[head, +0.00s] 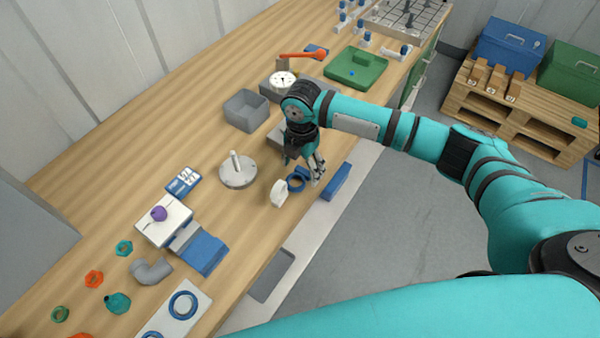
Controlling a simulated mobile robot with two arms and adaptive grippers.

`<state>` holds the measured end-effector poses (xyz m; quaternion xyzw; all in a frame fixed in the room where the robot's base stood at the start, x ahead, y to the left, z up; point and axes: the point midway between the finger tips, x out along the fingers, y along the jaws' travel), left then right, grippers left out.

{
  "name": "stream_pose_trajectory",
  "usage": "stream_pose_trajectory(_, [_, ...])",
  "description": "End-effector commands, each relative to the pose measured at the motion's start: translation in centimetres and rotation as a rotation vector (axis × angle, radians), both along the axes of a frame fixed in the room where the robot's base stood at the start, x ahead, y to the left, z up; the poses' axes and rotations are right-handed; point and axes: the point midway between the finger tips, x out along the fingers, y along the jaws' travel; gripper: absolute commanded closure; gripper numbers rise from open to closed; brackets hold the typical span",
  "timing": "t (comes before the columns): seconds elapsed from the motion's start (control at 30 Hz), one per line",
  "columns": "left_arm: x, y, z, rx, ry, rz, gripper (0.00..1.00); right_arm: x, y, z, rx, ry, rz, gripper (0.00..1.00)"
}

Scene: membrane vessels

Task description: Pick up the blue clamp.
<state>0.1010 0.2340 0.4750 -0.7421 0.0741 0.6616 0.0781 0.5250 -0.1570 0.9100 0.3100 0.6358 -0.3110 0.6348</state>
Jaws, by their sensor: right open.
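A blue ring-shaped piece, which looks like the blue clamp (296,184), lies on the wooden bench near its front edge. My right gripper (304,170) points down just above and behind it, with its fingers apart and nothing visible between them. One fingertip comes close to the ring's right side; I cannot tell whether they touch. A white clamp-like piece (279,193) sits just left of the blue one. My left gripper is out of the picture.
A blue block (336,182) lies right of the gripper at the bench edge. A grey flange with an upright stub (238,171) stands to the left. A grey open box (246,111), a gauge (283,80) and a green tray (356,70) are behind. Bare wood lies left of the flange.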

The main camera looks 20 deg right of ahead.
Motion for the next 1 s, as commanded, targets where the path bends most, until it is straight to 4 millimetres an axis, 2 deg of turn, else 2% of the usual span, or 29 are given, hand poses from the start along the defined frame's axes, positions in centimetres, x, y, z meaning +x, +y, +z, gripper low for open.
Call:
stream_pose_trajectory(0.2, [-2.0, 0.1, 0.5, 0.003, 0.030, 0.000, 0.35, 0.0, 0.0, -2.1, 0.000, -0.001, 0.000, 0.26])
stream_pose_trajectory(0.43, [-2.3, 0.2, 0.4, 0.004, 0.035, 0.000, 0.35, 0.0, 0.0, -2.2, 0.000, -0.002, 0.000, 0.27])
stream_pose_trajectory(0.8, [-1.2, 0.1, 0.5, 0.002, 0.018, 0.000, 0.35, 0.0, 0.0, -2.2, 0.000, -0.002, 0.000, 0.76])
stream_pose_trajectory(0.87, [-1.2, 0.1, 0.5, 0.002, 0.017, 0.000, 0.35, 0.1, 0.0, -2.2, 0.000, -0.002, 0.000, 0.82])
stream_pose_trajectory(1.0, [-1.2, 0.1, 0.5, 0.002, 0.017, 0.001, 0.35, 0.1, 0.0, -2.2, 0.000, -0.002, 0.000, 0.82])
